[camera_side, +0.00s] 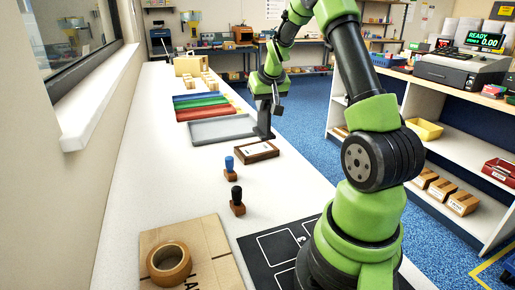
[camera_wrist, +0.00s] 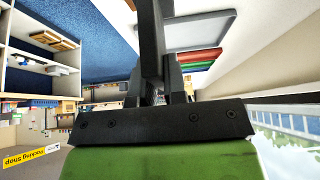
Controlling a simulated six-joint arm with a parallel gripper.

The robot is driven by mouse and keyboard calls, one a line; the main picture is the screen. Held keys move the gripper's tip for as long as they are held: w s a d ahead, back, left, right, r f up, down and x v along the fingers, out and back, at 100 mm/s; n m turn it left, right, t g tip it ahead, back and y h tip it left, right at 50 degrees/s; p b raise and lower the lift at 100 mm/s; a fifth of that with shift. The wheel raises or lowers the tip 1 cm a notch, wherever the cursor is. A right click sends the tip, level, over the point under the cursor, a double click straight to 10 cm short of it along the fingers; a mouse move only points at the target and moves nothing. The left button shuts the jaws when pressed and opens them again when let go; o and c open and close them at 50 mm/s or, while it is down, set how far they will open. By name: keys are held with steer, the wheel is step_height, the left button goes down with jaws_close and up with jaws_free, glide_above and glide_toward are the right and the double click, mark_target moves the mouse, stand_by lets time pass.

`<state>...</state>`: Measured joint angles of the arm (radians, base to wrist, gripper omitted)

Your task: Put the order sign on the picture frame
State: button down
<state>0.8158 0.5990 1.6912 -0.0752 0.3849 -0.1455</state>
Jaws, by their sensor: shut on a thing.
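The order sign (camera_side: 264,121) is a dark, thin upright panel with a foot at its lower end, seen nearly edge-on in the side view. My gripper (camera_side: 275,104) is shut on its upper part. In the wrist view the dark sign (camera_wrist: 151,40) rises from between my gripper's fingers (camera_wrist: 152,90), and its face cannot be read. The picture frame (camera_side: 257,152) lies flat on the white counter, brown-edged with a pale middle, just nearer the camera than the sign's foot. I cannot tell whether the foot touches the counter.
A grey tray (camera_side: 221,130) lies beside the sign, with red, green and blue strips (camera_side: 203,104) beyond it. A blue-topped stamp (camera_side: 230,169) and a black-topped stamp (camera_side: 237,201) stand nearer the camera. A tape roll (camera_side: 169,263) sits on cardboard. The counter left of the stamps is clear.

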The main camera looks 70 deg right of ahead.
steer(key=w+d+r, duration=0.1)
steer(key=w+d, duration=0.2)
steer(key=d, duration=0.1)
step_height(320, 180, down, 10)
steer(key=shift+d, duration=0.2)
steer(key=shift+w, duration=0.1)
steer(key=c, duration=1.2)
jaws_free()
steer(key=shift+o, duration=0.2)
